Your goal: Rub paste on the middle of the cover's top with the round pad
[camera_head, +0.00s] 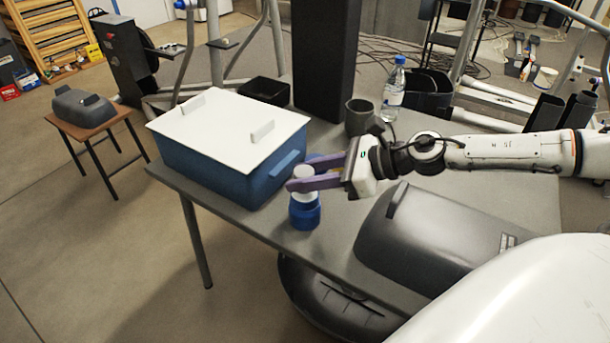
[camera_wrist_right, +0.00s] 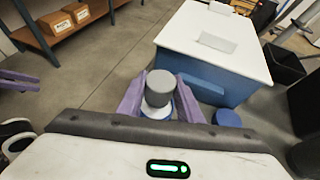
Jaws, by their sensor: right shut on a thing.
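My right gripper (camera_head: 305,176) is shut on a round pad (camera_head: 304,171) with a pale knob. In the right wrist view the pad's knob (camera_wrist_right: 160,84) looks grey and sits between the purple fingers. A blue tub (camera_head: 305,213) stands on the table directly under the pad. Whether the pad touches the tub's contents is hidden. A dark grey rounded cover (camera_head: 425,240) lies on the table to the right, below my right arm. Its top is partly visible and my white body part hides its near end. Purple parts at the wrist view's left edge look like my left gripper (camera_wrist_right: 20,75).
A blue box (camera_head: 220,160) with a white lid stands left of the gripper. A flat blue disc (camera_wrist_right: 228,118) lies beside it. A dark cup (camera_head: 359,117) and a water bottle (camera_head: 394,90) stand behind. Another grey cover (camera_head: 83,107) sits on a small table at left.

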